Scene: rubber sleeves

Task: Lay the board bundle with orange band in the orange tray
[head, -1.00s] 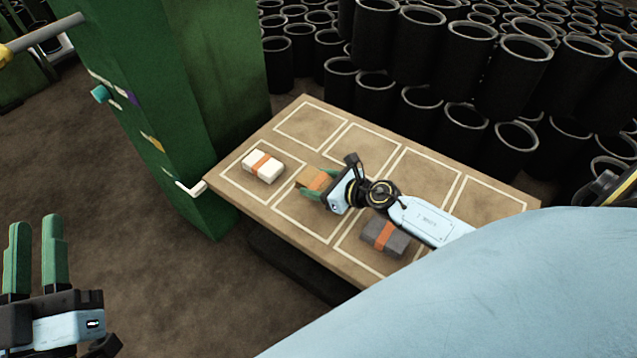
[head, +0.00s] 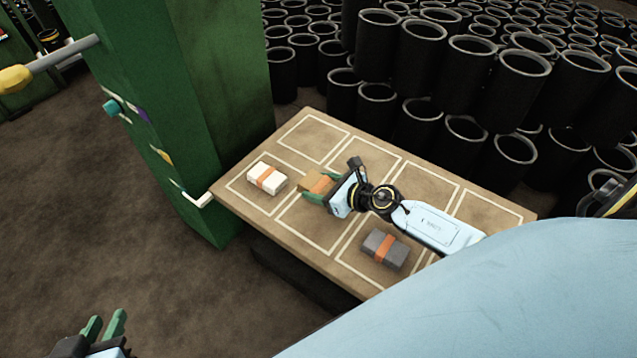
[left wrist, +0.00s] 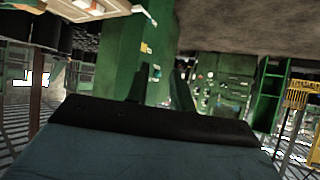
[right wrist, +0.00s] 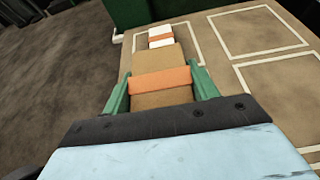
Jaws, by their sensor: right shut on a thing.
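The brown board bundle with an orange band (head: 314,183) is at the table's middle left. My right gripper (head: 318,185) is shut on it, with green fingers along its two sides. In the right wrist view the bundle (right wrist: 155,60) points away between the fingers, its orange band (right wrist: 161,79) near the fingertips. I cannot tell whether it touches the table. My left gripper (head: 106,318) is open and empty, low at the left, away from the table; its fingers stand apart in the left wrist view (left wrist: 160,80). I make out no orange tray.
The table (head: 322,118) has white outlined cells. A white bundle with an orange band (head: 267,178) lies just beyond the held one, and a grey banded bundle (head: 385,250) lies nearer. A green column (head: 170,110) stands left; black sleeves (head: 470,60) are stacked behind.

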